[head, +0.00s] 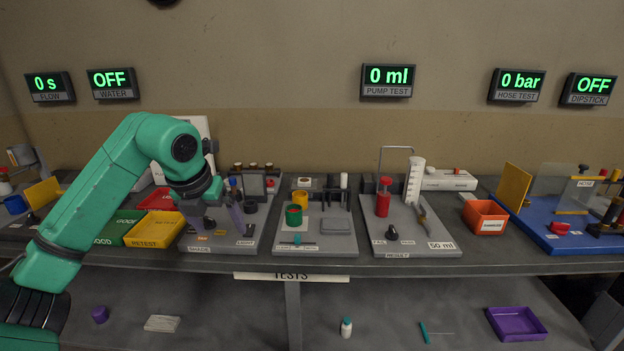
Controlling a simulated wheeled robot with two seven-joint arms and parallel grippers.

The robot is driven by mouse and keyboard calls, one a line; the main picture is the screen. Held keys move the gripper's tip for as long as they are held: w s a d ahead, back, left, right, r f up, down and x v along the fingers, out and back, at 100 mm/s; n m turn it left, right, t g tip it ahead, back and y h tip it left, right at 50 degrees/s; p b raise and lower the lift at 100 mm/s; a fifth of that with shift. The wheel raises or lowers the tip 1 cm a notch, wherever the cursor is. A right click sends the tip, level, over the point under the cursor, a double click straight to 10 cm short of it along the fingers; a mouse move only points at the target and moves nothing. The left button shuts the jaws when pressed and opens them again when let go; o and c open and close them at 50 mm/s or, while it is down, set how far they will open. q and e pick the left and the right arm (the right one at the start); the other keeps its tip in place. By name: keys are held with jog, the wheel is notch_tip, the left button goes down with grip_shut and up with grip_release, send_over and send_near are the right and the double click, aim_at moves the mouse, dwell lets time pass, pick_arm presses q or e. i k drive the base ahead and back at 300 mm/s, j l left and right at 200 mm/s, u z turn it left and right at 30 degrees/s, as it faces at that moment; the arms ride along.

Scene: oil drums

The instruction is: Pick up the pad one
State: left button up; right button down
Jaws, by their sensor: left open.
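No object in the head view carries a readable "pad one" label, so I cannot tell for sure which thing it is. A flat grey pad-like block (338,227) lies on the front right of the middle grey board (290,250). A flat pale stack (162,323) lies on the lower shelf at the left. My left gripper (219,222) is open and points down over the board labelled "SHADE" (190,243), left of the grey block. Small orange pieces (203,238) lie just under it. Nothing shows between its fingers. My right gripper is out of view.
Red, green and yellow trays (155,231) stand beside my left arm. Green and yellow cups (294,216) stand left of the grey block. A pump board (415,243) and an orange bin (484,217) are further right. A purple tray (516,323) sits on the lower shelf.

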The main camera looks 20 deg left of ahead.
aim_at(302, 182)
jog(key=i, duration=1.55)
